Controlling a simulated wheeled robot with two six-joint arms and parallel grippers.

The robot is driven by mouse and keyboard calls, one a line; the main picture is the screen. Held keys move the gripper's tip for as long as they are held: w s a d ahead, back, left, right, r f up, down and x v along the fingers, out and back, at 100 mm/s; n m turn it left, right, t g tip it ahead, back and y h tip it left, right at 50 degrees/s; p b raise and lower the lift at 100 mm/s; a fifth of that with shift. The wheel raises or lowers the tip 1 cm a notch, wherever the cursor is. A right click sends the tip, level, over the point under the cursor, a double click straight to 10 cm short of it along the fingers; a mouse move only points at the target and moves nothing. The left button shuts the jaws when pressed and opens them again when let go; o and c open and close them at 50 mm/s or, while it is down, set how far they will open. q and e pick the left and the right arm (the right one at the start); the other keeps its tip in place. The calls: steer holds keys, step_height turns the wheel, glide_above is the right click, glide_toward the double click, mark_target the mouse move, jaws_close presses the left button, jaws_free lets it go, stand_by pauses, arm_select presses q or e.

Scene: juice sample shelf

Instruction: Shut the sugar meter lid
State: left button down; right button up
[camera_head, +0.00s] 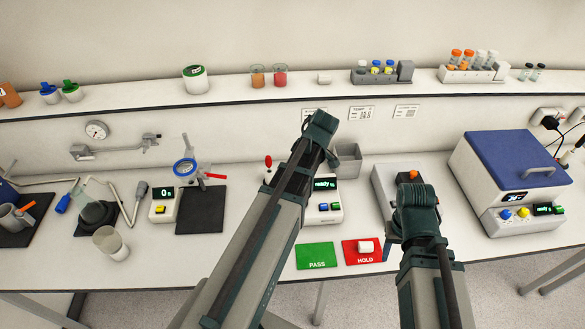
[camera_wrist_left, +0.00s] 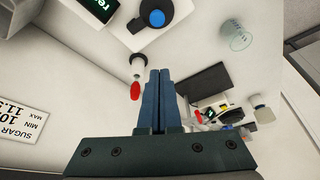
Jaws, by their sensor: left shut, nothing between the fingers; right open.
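The sugar meter appears to be the white unit with the green "ready" display (camera_head: 325,184), mid-bench in the head view. My left arm covers much of it, and I cannot make out its lid there. In the left wrist view a white unit (camera_wrist_left: 127,38) shows at the top edge, with a dark round part bearing a blue disc (camera_wrist_left: 153,10). I cannot tell whether that is the lid. My left gripper (camera_wrist_left: 160,75) is shut and empty, apart from that unit. My right gripper (camera_head: 416,197) is open, right of the meter; its fingertips are hard to make out.
A red-topped tool (camera_head: 268,162) stands left of the meter. Green PASS (camera_head: 317,256) and red HOLD (camera_head: 355,257) mats lie in front, with a white piece (camera_head: 366,247) on HOLD. A blue-lidded machine (camera_head: 518,160) stands right.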

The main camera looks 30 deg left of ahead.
arm_select(q)
steer(key=s+a+f+n+t+h+b, duration=0.2)
steer(key=s+a+n+t+h+b, duration=0.2)
steer(key=s+a+n+h+b, duration=0.5)
steer(key=shift+m+h, duration=0.8)
steer(key=shift+m, duration=0.1)
steer(key=shift+w+d+r+b+x, duration=0.1)
steer(key=shift+w+r+b+x, duration=0.25)
steer(key=shift+b+x, duration=1.2)
steer(key=shift+w+d+r+b+x, duration=0.1)
steer(key=shift+w+b+x, duration=0.25)
steer(key=shift+x, duration=2.4)
steer(key=shift+w+d+r+b+x, duration=0.1)
steer(key=shift+w+r+b+x, duration=0.25)
steer(key=shift+b+x, duration=1.2)
steer(key=shift+w+d+f+p, duration=0.3)
steer(key=shift+f+p, duration=0.3)
steer(key=shift+p, duration=0.05)
